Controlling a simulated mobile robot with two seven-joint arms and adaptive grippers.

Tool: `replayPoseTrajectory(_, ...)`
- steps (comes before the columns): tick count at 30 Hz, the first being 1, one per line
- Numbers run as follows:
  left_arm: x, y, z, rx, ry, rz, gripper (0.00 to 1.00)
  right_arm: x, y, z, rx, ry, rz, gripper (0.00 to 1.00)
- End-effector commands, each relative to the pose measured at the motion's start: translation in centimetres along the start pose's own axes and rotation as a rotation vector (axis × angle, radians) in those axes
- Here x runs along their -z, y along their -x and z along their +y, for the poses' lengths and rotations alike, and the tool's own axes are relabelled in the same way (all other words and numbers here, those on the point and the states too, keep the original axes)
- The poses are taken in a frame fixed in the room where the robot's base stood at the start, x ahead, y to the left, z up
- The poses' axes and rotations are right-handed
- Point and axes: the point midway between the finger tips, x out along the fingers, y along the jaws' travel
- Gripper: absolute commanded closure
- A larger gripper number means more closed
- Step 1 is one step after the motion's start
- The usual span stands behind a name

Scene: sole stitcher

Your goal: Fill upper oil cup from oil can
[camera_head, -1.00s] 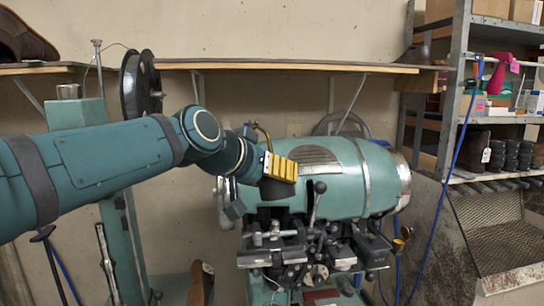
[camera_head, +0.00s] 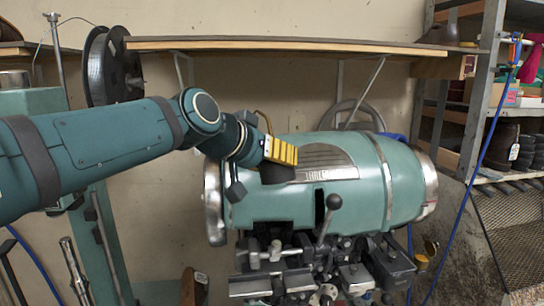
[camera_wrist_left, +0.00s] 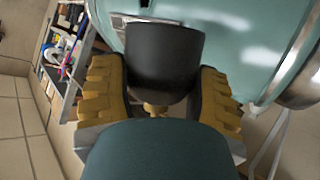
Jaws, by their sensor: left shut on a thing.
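The oil can is a dark round vessel (camera_head: 277,173) with a thin curved brass spout (camera_head: 264,121) rising behind it. My left gripper (camera_head: 281,151), with ribbed yellow finger pads, is shut on it and holds it in front of the upper left part of the green stitcher drum (camera_head: 335,185). In the left wrist view the dark can (camera_wrist_left: 163,55) sits between the two yellow fingers, with the green drum behind it. I cannot make out the upper oil cup; it may be hidden by the gripper or the drum. My right gripper is not in view.
A black lever (camera_head: 329,211) stands up in front of the drum, above crowded metal mechanisms (camera_head: 285,275). A wooden shelf (camera_head: 330,45) runs along the wall above. A green post with a black spool (camera_head: 110,68) stands left. A loaded rack (camera_head: 485,100) stands right.

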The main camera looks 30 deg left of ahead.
Motion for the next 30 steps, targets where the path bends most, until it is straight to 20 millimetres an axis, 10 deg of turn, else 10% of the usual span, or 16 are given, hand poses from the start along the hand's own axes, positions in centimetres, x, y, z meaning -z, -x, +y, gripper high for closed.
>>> replayPoseTrajectory(30, 2.9, -0.4, -3.0, -0.095, 0.223, -0.122, 0.68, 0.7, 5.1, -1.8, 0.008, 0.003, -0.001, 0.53)
